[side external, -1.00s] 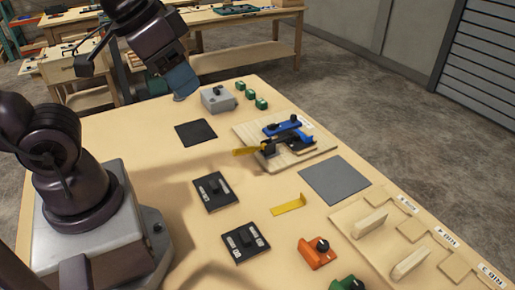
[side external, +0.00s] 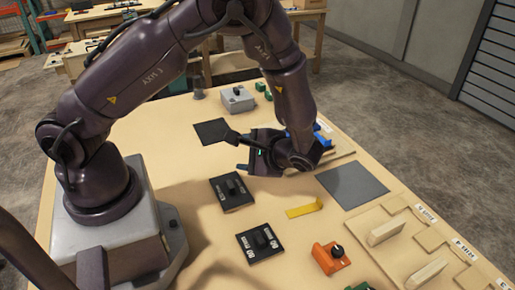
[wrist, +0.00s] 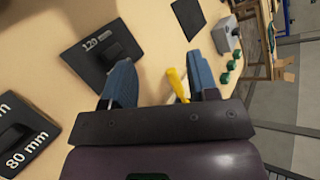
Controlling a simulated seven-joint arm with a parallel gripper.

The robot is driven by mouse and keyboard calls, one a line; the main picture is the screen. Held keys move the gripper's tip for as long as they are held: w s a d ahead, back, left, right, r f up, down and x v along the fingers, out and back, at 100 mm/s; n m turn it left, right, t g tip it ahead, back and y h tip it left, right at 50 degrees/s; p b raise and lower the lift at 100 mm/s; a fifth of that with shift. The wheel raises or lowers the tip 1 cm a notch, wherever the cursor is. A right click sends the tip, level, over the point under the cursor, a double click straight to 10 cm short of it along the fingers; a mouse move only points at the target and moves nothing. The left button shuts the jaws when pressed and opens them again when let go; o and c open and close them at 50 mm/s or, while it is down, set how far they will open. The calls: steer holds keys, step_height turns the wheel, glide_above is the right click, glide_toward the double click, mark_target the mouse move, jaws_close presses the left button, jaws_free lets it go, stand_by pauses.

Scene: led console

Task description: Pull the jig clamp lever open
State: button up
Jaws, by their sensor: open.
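The clamp lever's yellow handle (wrist: 177,85) shows in the wrist view between my two blue fingers, nearer the right one. My gripper (wrist: 163,78) is open around it; a gap shows on the left side, and contact on the right cannot be told. In the side view my gripper (side external: 250,152) is low over the jig. My wrist hides the lever and most of the clamp there. A blue part of the jig clamp (side external: 323,140) and an edge of its wooden board (side external: 340,156) show beyond my wrist.
Black plates with raised blocks (side external: 231,192) (side external: 262,241) lie in front. A yellow angle piece (side external: 305,209) and a grey mat (side external: 352,185) lie to the right. A black mat (side external: 212,131) and grey box (side external: 237,98) are behind. An orange block (side external: 328,257) stands near the front.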

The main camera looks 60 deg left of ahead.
steer(key=w+a+f+n+t+y, duration=0.1)
steer(key=w+a+n+t+y, duration=0.2)
steer(key=w+y, duration=0.4)
steer(key=shift+m+t, duration=0.3)
steer(key=shift+t, duration=0.4)
steer(key=f, duration=0.8)
steer(key=shift+w+a+f, duration=0.1)
steer(key=shift+a+f, duration=0.05)
steer(key=shift+a, duration=0.05)
steer(key=a, duration=0.7)
steer(key=shift+r, duration=0.2)
jaws_close()
